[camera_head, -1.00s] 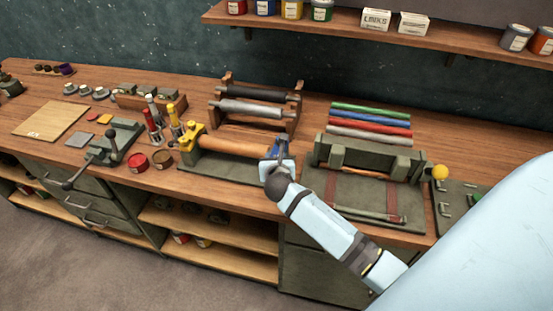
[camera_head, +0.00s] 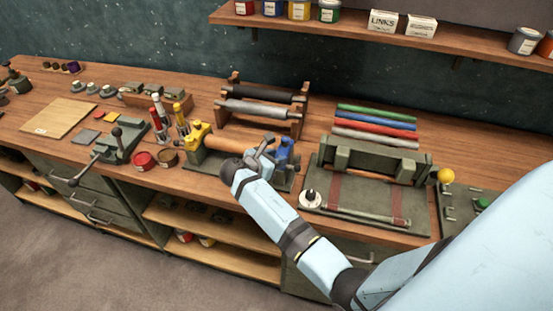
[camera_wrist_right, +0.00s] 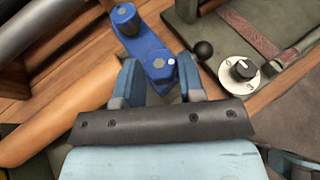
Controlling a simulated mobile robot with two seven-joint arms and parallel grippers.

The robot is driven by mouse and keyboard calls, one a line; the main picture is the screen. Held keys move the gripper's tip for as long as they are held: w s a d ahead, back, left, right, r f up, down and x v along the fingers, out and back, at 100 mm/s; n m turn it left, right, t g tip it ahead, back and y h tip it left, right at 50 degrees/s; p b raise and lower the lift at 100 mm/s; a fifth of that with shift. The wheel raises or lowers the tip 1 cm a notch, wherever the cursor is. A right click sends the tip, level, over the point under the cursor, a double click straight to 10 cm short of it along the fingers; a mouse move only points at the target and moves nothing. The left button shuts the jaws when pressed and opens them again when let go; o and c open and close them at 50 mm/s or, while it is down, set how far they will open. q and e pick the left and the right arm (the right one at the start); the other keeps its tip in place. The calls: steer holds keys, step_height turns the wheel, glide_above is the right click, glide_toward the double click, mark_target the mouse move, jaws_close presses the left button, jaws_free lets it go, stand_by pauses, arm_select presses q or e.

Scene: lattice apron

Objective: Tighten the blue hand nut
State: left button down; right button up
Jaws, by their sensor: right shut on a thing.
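The blue hand nut (camera_wrist_right: 154,52) shows in the right wrist view as a blue bar with a round knob at its upper end. In the head view the blue fitting (camera_head: 290,154) is at the right end of the orange-brown roller (camera_head: 228,146), opposite a yellow holder (camera_head: 197,136). My right gripper (camera_wrist_right: 160,64) has its two fingers on either side of the bar's lower end, shut on it. In the head view my right gripper (camera_head: 266,144) is just left of the blue fitting and partly hides the roller's end. My left gripper is not in view.
A green fixture (camera_head: 372,160) stands right of the blue fitting, with a white dial (camera_head: 310,198) at its front corner. A rack (camera_head: 262,108) with dark and grey rollers stands behind. A vise (camera_head: 122,145) and red tin (camera_head: 143,161) are left.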

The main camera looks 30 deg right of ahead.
steer(key=shift+w+m+g, duration=0.1)
steer(key=shift+m+g, duration=0.5)
steer(key=shift+g, duration=0.1)
steer(key=o, duration=0.9)
steer(key=shift+o, duration=0.2)
